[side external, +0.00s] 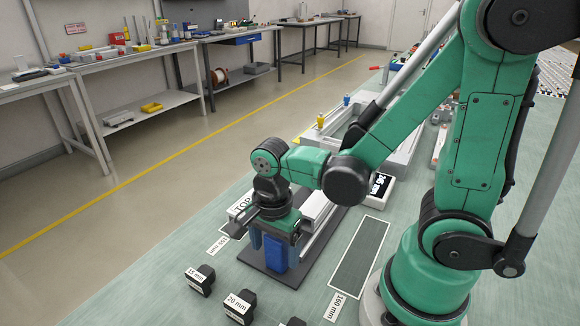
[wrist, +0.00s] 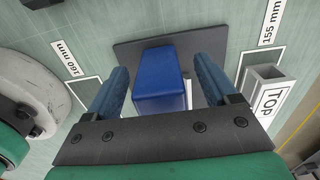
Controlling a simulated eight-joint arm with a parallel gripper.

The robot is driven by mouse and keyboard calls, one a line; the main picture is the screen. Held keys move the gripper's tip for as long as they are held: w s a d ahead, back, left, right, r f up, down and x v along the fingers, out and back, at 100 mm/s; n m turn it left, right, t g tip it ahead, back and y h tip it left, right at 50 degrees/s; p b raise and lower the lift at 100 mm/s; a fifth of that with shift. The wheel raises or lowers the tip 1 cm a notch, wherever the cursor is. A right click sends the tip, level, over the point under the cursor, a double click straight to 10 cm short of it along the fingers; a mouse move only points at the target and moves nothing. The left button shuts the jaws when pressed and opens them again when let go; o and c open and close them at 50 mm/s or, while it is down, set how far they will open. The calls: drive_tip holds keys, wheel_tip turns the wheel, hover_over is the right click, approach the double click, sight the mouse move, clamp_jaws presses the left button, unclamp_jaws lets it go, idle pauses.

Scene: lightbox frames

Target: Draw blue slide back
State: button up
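The blue slide (wrist: 160,78) is a blue block above a dark grey base plate (wrist: 130,52). In the wrist view it sits between the two dark blue fingers of my gripper (wrist: 160,68). A narrow gap shows on each side, wider on the right, so my gripper is open and not closed on it. In the side view the blue slide (side external: 273,253) is below my gripper (side external: 277,242), at the near end of a pale rail (side external: 318,212). My wrist hides the slide's upper part there.
A grey hollow block marked TOP (wrist: 265,88) lies right of the fingers in the wrist view. Black blocks labelled 15 mm (side external: 200,281) and 20 mm (side external: 240,308) stand on the green table. An empty outlined area (side external: 358,257) lies right of the plate.

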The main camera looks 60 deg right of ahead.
drive_tip(key=shift+r, duration=2.85)
drive_tip(key=n, duration=0.1)
drive_tip(key=n+t, duration=0.1)
drive_tip(key=w+n, duration=0.1)
drive_tip(key=n, duration=0.1)
drive_tip(key=shift+d+r+t, duration=0.25)
drive_tip(key=shift+r+t, duration=0.05)
drive_tip(key=shift+r, duration=0.1)
drive_tip(key=w+r+n+t, duration=0.1)
drive_tip(key=n+t, duration=0.1)
drive_tip(key=n, duration=0.2)
drive_tip(key=w+d+r+n+t, duration=0.1)
drive_tip(key=n, duration=0.4)
drive_tip(key=r+n+t, duration=0.1)
drive_tip(key=n+t, duration=0.1)
drive_tip(key=n, duration=0.3)
drive_tip(key=shift+w+d+r+t, duration=0.3)
drive_tip(key=shift+w, duration=0.1)
